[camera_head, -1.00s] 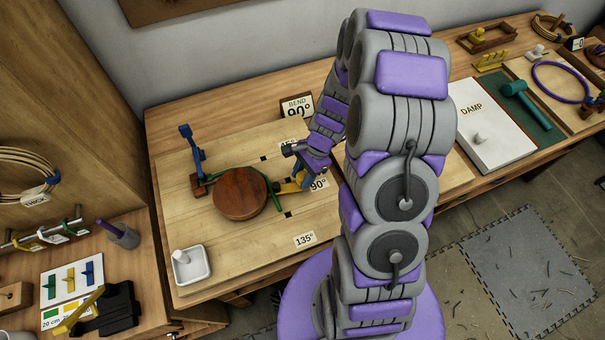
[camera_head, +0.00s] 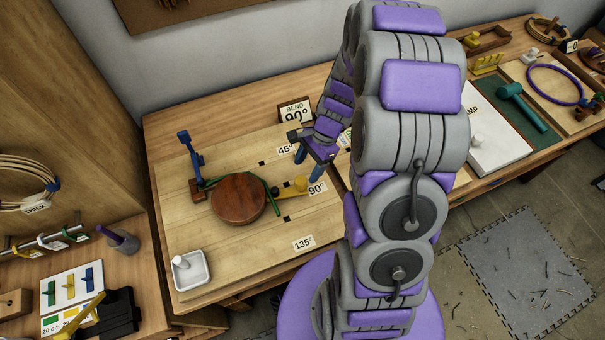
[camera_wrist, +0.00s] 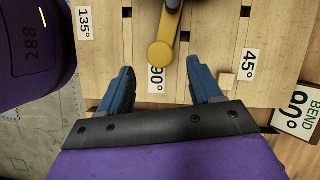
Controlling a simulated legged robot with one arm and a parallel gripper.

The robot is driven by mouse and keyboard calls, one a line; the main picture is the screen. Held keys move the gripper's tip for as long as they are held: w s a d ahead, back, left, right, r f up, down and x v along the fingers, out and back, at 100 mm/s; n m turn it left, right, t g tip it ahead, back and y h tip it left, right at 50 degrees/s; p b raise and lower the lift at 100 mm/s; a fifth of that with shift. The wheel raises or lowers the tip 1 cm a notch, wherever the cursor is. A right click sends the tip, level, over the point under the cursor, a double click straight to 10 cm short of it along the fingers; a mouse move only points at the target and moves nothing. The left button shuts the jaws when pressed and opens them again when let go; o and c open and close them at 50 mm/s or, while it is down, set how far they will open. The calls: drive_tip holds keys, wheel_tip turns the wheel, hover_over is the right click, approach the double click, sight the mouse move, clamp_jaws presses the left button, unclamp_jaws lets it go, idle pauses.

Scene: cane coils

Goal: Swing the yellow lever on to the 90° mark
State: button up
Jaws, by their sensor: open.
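The yellow lever (camera_head: 292,187) points out from the brown round block (camera_head: 238,197) toward the 90° label (camera_head: 317,188). In the wrist view the lever's round end (camera_wrist: 160,55) lies at the near edge of the 90° label (camera_wrist: 157,80), with a dark slot (camera_wrist: 185,37) just right of it, on the 45° side. A green cane (camera_head: 272,192) bends around the block, between it and the lever. My gripper (camera_head: 307,168) is open above and behind the lever's end. In the wrist view its blue fingers (camera_wrist: 160,68) stand apart on either side, seemingly clear of the lever.
The 45° label (camera_head: 285,150) and 135° label (camera_head: 303,244) flank the lever's path. A blue upright clamp (camera_head: 192,158) stands at the cane's left end. A white tray (camera_head: 191,270) sits front left. A BEND 90° sign (camera_head: 295,110) stands behind.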

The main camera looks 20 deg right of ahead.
drive_tip(key=s+v, duration=0.1)
drive_tip(key=v, duration=0.9)
drive_tip(key=shift+w+d+r+p, duration=0.25)
drive_tip(key=shift+w+r+p, duration=0.1)
drive_tip(key=shift+w+p, duration=0.15)
